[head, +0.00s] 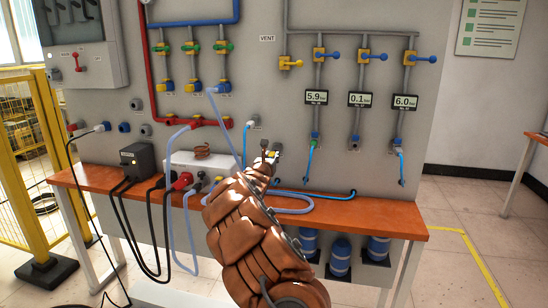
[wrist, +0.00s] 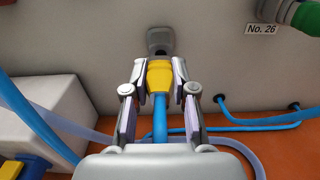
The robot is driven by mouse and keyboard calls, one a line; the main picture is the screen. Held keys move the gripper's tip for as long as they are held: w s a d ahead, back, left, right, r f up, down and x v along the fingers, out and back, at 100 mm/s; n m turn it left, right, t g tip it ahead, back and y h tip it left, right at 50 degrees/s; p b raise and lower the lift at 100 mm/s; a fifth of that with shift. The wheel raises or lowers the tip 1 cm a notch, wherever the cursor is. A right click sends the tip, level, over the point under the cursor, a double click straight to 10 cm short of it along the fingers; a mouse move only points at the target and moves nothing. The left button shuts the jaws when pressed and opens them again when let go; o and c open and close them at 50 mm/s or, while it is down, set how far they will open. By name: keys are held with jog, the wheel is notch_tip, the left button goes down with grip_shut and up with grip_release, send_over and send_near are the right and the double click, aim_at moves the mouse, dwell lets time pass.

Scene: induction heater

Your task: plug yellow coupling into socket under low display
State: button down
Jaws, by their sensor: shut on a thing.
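My gripper (wrist: 160,68) is shut on the yellow coupling (wrist: 159,76), with a finger on each side. A blue hose (wrist: 160,108) runs back from the coupling between the fingers. The coupling's front end meets a grey wall fitting (wrist: 160,40); I cannot tell whether it is seated in it. In the head view my gripper (head: 270,156) is at the wall, left of the displays, mostly hidden by my brown-covered arm. The low display (head: 362,100) reads 0.1, between displays reading 5.9 (head: 317,97) and 6.0 (head: 404,102). The socket (head: 355,139) under the low display has no hose on it.
Blue hoses hang under the 5.9 display (head: 310,160) and the 6.0 display (head: 402,168). A green fitting (wrist: 306,16) is at the upper right by the No. 26 label. A white box (wrist: 50,125) stands left of my gripper. Loose hoses lie on the orange bench (head: 380,218).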

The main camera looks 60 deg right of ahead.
jog(key=shift+b+v, duration=1.35)
jog(key=shift+b, duration=0.4)
jog(key=shift+s+a+b, duration=0.15)
jog(key=shift+a+b, duration=0.25)
jog(key=shift+b, duration=0.15)
